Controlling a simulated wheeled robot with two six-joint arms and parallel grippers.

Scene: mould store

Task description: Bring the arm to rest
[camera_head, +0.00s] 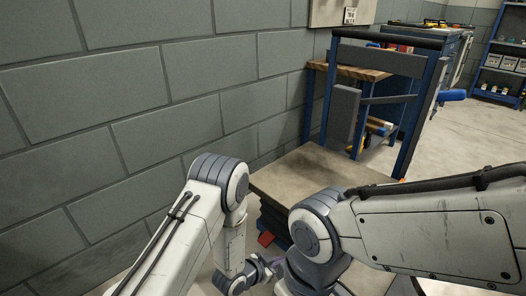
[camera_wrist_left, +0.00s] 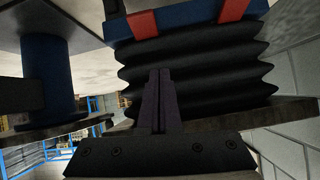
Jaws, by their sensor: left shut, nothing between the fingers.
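My left arm (camera_head: 207,215) comes in from the lower left of the head view and bends down at its elbow; its gripper end is small and partly hidden at the bottom. In the left wrist view the two dark fingers of my left gripper (camera_wrist_left: 159,75) are together with nothing between them. They appear in front of a black bellows (camera_wrist_left: 195,70); whether they touch it I cannot tell. My right arm (camera_head: 435,235) reaches in from the right of the head view; its gripper does not show.
A lift table with a grey top (camera_head: 320,168) stands close beyond both arms. A blue frame (camera_head: 411,125) and a wooden-topped bench (camera_head: 352,71) stand behind it. A grey block wall (camera_head: 120,110) runs along the left. Open floor (camera_head: 475,135) lies to the right, before a blue shelf (camera_head: 499,73).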

